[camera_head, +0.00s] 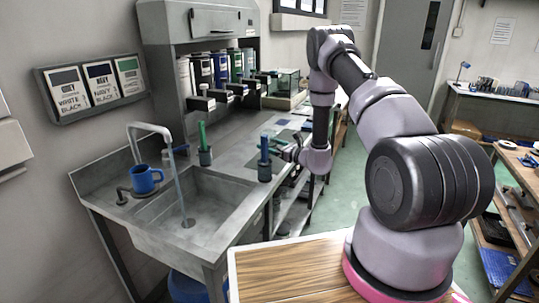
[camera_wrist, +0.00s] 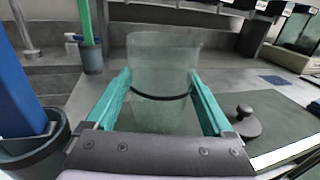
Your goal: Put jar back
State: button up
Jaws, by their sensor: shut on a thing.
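A clear, greenish glass jar (camera_wrist: 165,55) with a dark band around it stands upright between the two teal fingers of my gripper (camera_wrist: 159,88) in the wrist view. The fingers press on its two sides and its lower part is partly hidden by my gripper. I cannot tell whether its base touches the counter. In the head view my gripper (camera_head: 289,150) is low over the right part of the counter, right of the pot with a blue item. The jar cannot be made out there.
A grey pot with a tall blue item (camera_wrist: 18,110) stands close left of my gripper. A pot with a green item (camera_wrist: 93,55) is farther back. A dark knobbed lid-like piece (camera_wrist: 240,122) lies on a mat at right. The sink (camera_head: 190,210) has running water.

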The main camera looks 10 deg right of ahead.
jog(key=shift+f, duration=1.85)
jog(key=shift+f, duration=0.1)
jog(key=o, duration=1.4)
jog(key=shift+f, duration=0.1)
jog(key=shift+r, duration=0.25)
jog(key=v, duration=1.2)
jog(key=s+a+r+n+g+y, duration=0.1)
jog(key=s+a+r+n+g, duration=0.3)
jog(key=r, duration=0.4)
jog(key=s+a+r+n+g+y, duration=0.1)
jog(key=s+a+r+n+g, duration=0.3)
jog(key=r, duration=0.5)
jog(key=s+a+r+n+g+y, duration=0.2)
jog(key=a+r+n+g, duration=0.15)
jog(key=r+n, duration=0.35)
jog(key=s+d+r+n+g+h, duration=0.15)
jog(key=s+r+n+h, duration=0.35)
jog(key=s+r+h, duration=0.5)
jog(key=s+d+r+n+t+h, duration=0.3)
jog(key=s+d+r+t, duration=0.3)
jog(key=s, duration=0.4)
jog(key=shift+s+d+r+n, duration=0.35)
jog(key=shift+d+r+n, duration=0.15)
jog(key=shift+d+r, duration=0.45)
